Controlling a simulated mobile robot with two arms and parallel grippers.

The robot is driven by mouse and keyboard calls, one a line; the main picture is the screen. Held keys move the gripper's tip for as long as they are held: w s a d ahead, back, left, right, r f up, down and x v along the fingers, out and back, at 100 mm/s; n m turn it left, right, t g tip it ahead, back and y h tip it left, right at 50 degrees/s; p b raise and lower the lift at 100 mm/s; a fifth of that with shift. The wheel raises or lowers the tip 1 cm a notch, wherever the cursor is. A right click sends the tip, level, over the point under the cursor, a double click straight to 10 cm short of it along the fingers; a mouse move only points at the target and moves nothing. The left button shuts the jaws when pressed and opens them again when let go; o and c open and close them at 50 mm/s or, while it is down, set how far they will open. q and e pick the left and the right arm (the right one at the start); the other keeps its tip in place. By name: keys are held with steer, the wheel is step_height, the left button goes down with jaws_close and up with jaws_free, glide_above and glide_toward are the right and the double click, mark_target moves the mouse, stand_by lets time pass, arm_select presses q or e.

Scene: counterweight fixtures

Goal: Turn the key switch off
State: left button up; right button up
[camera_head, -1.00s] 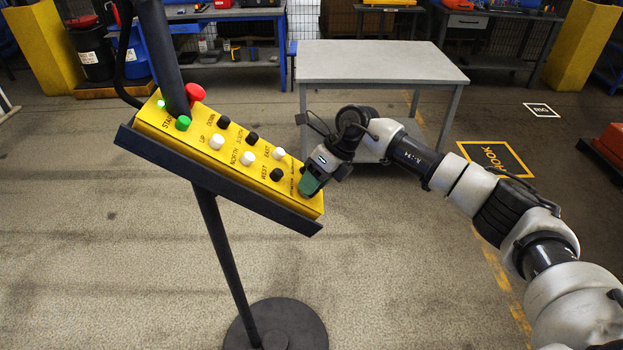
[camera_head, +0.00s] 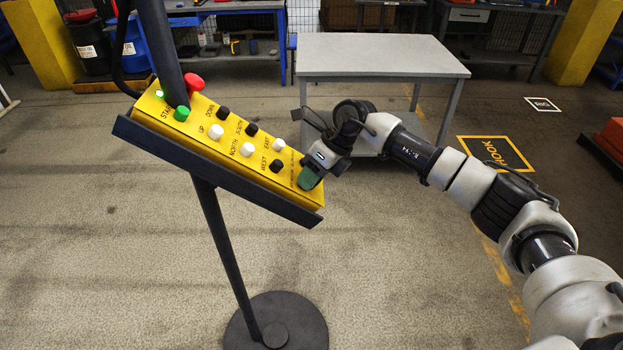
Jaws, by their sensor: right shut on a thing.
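The yellow control panel (camera_head: 196,136) is tilted on a dark stand. It has a green button (camera_head: 181,113), a red button (camera_head: 195,83), and several black and white buttons with labels. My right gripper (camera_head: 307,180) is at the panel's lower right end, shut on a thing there. The key switch cannot be made out; the gripper covers that spot. A small green light (camera_head: 159,94) is lit at the panel's upper left end. My left gripper is not in view.
The stand's round base (camera_head: 300,322) rests on the floor. A grey table (camera_head: 375,57) stands behind my right arm. Workbenches (camera_head: 245,14) line the back. A dark column (camera_head: 160,45) rises at the panel's upper left. The floor left of the stand is clear.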

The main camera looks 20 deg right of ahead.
steer(key=n+b, duration=0.5)
steer(key=b, duration=0.2)
steer(key=n+t+b, duration=0.1)
steer(key=n+b, duration=0.3)
steer(key=b, duration=0.3)
steer(key=shift+s+f+n+t+h, duration=0.1)
steer(key=shift+f+n+t+h, duration=0.1)
steer(key=shift+n+t+h, duration=0.15)
steer(key=shift+r+n+b, duration=0.1)
steer(key=shift+n+b, duration=1)
steer(key=shift+n, duration=0.15)
steer(key=shift+s+r+n+t+b, duration=0.15)
steer(key=shift+n+t+b, duration=0.1)
steer(key=shift+n+b, duration=0.7)
steer(key=shift+n, duration=0.35)
steer(key=o, duration=0.6)
steer(key=v, duration=1)
steer(key=shift+d+r, duration=0.25)
steer(key=shift+r, duration=0.05)
steer(key=shift+s, duration=0.1)
